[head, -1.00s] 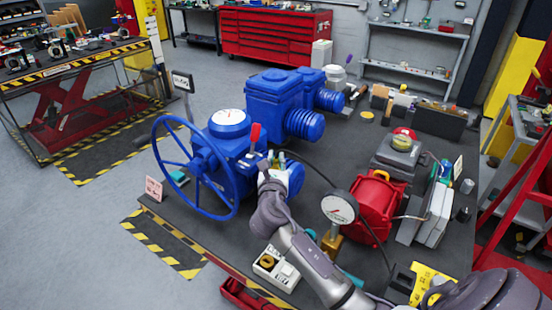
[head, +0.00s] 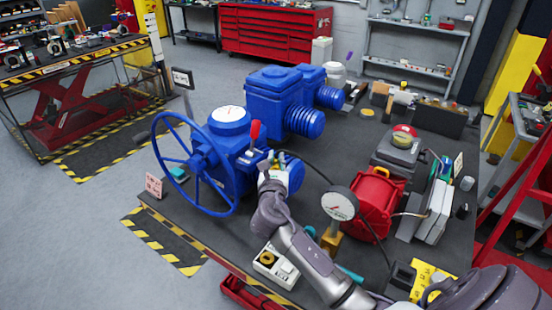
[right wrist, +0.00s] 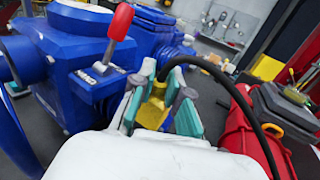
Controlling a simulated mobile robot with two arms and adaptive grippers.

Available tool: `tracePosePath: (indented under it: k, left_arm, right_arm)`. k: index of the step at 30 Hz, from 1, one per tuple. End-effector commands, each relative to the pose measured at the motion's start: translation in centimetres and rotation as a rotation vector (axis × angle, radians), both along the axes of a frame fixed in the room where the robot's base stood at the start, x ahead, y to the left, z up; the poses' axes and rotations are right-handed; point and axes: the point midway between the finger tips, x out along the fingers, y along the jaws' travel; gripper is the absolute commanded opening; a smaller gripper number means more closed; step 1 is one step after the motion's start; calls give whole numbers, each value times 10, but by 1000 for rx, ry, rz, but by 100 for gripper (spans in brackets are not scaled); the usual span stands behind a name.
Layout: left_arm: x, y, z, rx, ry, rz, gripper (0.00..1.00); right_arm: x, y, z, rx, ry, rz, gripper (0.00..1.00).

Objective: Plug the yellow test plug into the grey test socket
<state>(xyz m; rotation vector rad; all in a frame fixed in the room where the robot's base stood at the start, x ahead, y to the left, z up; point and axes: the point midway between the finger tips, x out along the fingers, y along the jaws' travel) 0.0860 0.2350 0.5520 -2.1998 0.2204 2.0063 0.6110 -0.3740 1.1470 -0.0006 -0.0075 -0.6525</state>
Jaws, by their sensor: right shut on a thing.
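My right gripper (head: 272,164) is beside the blue valve actuator (head: 229,151), close to its lower right side. In the right wrist view its teal fingers (right wrist: 158,98) are shut on the yellow test plug (right wrist: 153,112). A black cable (right wrist: 222,80) arches over to the right from near the fingertips. The grey test socket cannot be made out clearly; the actuator housing and fingers crowd that area, so I cannot tell whether the plug touches it. My left gripper is not in view.
A red-handled lever (head: 255,132) stands just above the gripper, and the blue handwheel (head: 196,166) is to its left. A pressure gauge (head: 340,203) and a red drum-shaped unit (head: 375,207) stand to the right. A white box (head: 276,268) lies near the table's front edge.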

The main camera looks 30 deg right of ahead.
Motion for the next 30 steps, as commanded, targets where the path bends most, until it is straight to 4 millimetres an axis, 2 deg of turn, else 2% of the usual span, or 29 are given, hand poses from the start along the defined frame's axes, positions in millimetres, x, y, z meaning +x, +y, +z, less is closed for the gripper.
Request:
tracePosePath:
  k: [20,21,25,30]
  left_arm:
    - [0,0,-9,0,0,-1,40]
    - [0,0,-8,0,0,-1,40]
    - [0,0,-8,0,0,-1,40]
    - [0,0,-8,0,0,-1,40]
  right_arm:
    - [0,0,-18,-1,1,1,0]
    - [0,0,-16,0,0,1,21]
    - [0,0,-16,0,0,1,43]
    - [0,0,-16,0,0,0,44]
